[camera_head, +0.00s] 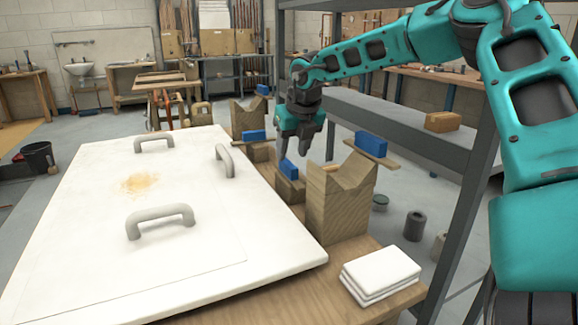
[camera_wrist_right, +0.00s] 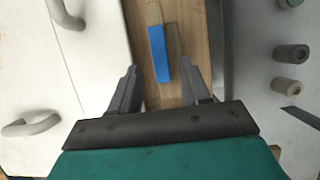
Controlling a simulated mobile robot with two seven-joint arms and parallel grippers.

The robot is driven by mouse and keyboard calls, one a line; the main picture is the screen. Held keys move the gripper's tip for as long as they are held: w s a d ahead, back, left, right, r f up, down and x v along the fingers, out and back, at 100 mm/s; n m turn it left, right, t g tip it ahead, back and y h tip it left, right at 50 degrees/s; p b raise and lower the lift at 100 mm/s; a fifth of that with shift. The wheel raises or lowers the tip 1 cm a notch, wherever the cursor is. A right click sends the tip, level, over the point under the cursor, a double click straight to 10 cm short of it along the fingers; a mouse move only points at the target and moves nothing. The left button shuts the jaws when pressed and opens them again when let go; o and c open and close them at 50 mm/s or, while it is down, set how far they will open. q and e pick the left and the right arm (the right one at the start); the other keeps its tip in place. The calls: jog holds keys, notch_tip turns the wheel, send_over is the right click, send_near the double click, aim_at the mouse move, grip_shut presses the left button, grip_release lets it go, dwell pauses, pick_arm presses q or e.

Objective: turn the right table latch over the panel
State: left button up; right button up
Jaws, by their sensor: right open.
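The white panel (camera_head: 95,215) lies flat on the wooden table (camera_head: 385,300); the wrist view also shows the panel (camera_wrist_right: 85,70). A latch with a blue grip (camera_head: 289,170) sits on wood beside the panel's right edge, apparently not over the panel. In the wrist view the blue grip (camera_wrist_right: 158,53) lies lengthwise, roughly parallel to the panel edge. My right gripper (camera_head: 296,150) is open, pointing down just above this latch. In the wrist view its fingers (camera_wrist_right: 160,72) are spread either side of the blue grip's line, with nothing held. My left gripper is out of view.
Grey handles (camera_head: 160,220) rise from the panel. A notched wooden block (camera_head: 338,205) stands close to the right gripper, with another blue-ended piece (camera_head: 371,144) behind it. Folded white cloths (camera_head: 380,275) lie at the front right. A grey rack post (camera_head: 462,200) stands at right.

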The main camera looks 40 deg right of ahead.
aim_at(289, 164)
jog(key=shift+b+x, duration=0.35)
jog(key=shift+x, duration=1.95)
jog(key=shift+w, duration=0.1)
grip_shut()
